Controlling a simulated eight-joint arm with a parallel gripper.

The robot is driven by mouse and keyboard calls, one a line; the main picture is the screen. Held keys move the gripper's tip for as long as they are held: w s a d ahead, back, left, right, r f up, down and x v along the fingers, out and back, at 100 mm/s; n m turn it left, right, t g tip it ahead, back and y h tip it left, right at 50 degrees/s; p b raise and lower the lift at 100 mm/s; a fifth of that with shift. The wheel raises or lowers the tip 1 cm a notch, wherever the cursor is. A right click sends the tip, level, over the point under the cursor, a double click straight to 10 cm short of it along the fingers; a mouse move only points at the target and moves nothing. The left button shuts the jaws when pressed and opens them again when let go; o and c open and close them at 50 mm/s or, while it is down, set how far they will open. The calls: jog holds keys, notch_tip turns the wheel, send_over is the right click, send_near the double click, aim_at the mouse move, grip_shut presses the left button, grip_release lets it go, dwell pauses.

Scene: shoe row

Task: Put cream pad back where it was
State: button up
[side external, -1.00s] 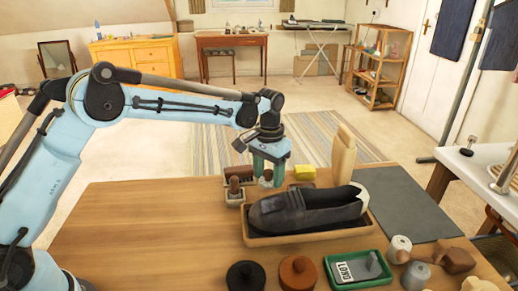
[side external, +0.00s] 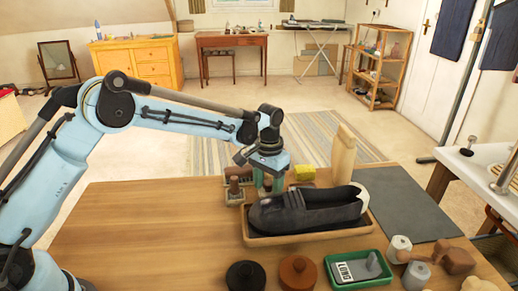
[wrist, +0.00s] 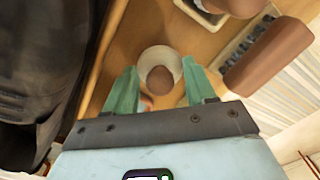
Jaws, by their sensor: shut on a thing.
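The cream pad is a round pale disc (wrist: 176,59) with a brown knob (wrist: 160,80), seen from above in the wrist view. My gripper (wrist: 160,72) has its green fingers on either side of the knob and is shut on the pad. In the side view my gripper (side external: 268,188) points down behind the black shoe (side external: 305,212), low over the wooden table (side external: 140,225). The fingers and shoe largely hide the pad there, so I cannot tell whether it touches the surface.
The shoe lies in a wooden tray (side external: 300,238) just in front. Small holders with brown brushes (side external: 234,186) stand close left of my gripper. A yellow block (side external: 305,173) and an upright cream form (side external: 343,152) stand to the right. The table's left side is clear.

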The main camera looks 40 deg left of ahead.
jog(key=shift+f, duration=0.55)
jog(key=o, duration=1.3)
jog(key=shift+r, duration=0.1)
notch_tip(320, 180, up, 11)
jog(key=shift+r, duration=0.2)
jog(key=s+a+r+t, duration=0.35)
jog(key=s+r, duration=0.35)
jog(key=s, duration=0.3)
jog(key=s+a+f+t, duration=0.3)
jog(key=s+f, duration=0.2)
jog(key=s, duration=0.7)
jog(key=shift+s+f+t, duration=0.2)
jog(key=shift+t, duration=0.15)
